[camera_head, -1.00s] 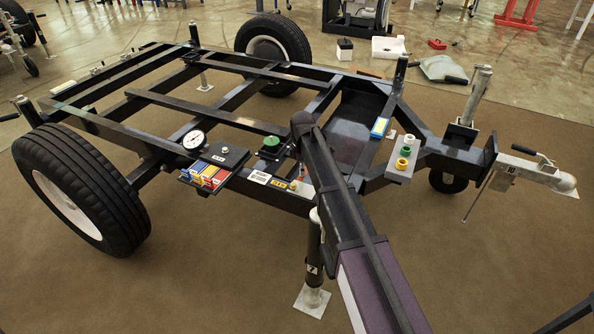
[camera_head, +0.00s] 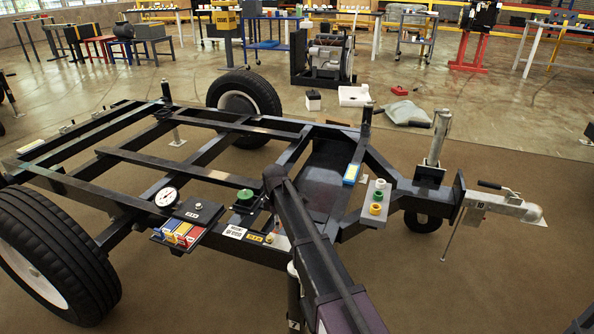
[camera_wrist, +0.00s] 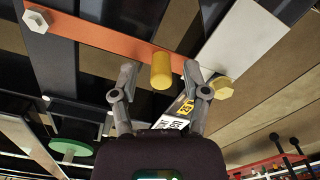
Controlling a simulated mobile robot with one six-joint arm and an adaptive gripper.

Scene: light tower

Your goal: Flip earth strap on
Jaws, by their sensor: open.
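In the wrist view an orange-copper strap (camera_wrist: 103,36) runs across the frame from a pale hexagonal bolt (camera_wrist: 37,20) at upper left. A yellow cylindrical knob (camera_wrist: 161,71) stands on the strap toward its right end. My gripper (camera_wrist: 160,76) is open, with one finger on each side of the knob and a visible gap on both sides. Whether the fingertips reach its depth I cannot tell. A yellow hexagonal piece (camera_wrist: 221,87) sits right of the right finger. In the head view a small yellow piece (camera_head: 270,238) shows on the frame rail; my arm hides much of the area beside it.
The black trailer frame (camera_head: 130,163) carries a white dial gauge (camera_head: 166,197), a box with coloured levers (camera_head: 180,236), a green round knob (camera_head: 245,195), and a bracket with coloured rings (camera_head: 377,195). A yellow label (camera_wrist: 183,108) lies close to the right finger.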

